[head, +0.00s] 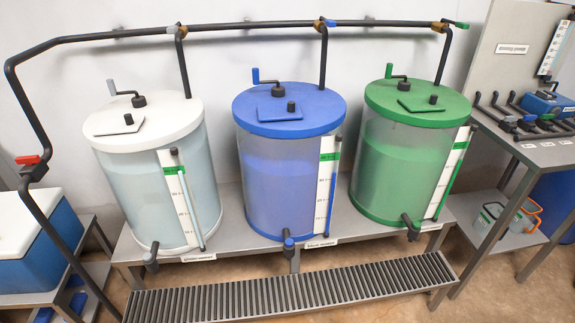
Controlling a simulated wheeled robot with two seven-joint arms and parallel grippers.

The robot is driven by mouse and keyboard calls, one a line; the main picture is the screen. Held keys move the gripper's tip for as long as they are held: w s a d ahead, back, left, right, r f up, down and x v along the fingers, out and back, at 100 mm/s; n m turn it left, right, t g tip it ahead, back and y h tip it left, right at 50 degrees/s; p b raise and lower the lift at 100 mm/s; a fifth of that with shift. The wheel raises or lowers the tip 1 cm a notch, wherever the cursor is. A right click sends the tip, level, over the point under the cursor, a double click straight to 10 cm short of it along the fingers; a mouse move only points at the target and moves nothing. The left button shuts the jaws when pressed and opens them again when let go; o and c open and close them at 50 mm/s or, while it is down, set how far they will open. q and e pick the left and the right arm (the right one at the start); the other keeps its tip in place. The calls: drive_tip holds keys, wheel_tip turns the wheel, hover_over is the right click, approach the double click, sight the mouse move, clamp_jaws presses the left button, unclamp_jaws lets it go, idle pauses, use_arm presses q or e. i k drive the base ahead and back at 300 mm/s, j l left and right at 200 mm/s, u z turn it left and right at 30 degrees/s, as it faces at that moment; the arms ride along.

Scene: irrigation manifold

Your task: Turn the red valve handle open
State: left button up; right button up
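The red valve handle (27,159) sits at the far left in the head view, on the black pipe (20,100) that comes down the wall and slopes on toward the floor. The handle is a short red lever. It points left from a dark valve body (38,172) and lies across the pipe's run. Neither of my grippers shows in the head view, and nothing touches the handle.
White-lidded (145,118), blue-lidded (290,112) and green-lidded (417,104) tanks stand on a grey bench. A blue container (38,250) sits below the red handle. A slatted grate (290,290) lies in front. A grey table (545,150) holds tools at right.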

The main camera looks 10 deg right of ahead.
sight(30, 160)
drive_tip(key=u, duration=1.25)
drive_tip(key=z, duration=0.45)
drive_tip(key=i+j+z, duration=0.35)
drive_tip(key=j, duration=0.25)
drive_tip(key=i+j+z, duration=0.35)
drive_tip(key=j, duration=0.35)
drive_tip(key=i, duration=0.05)
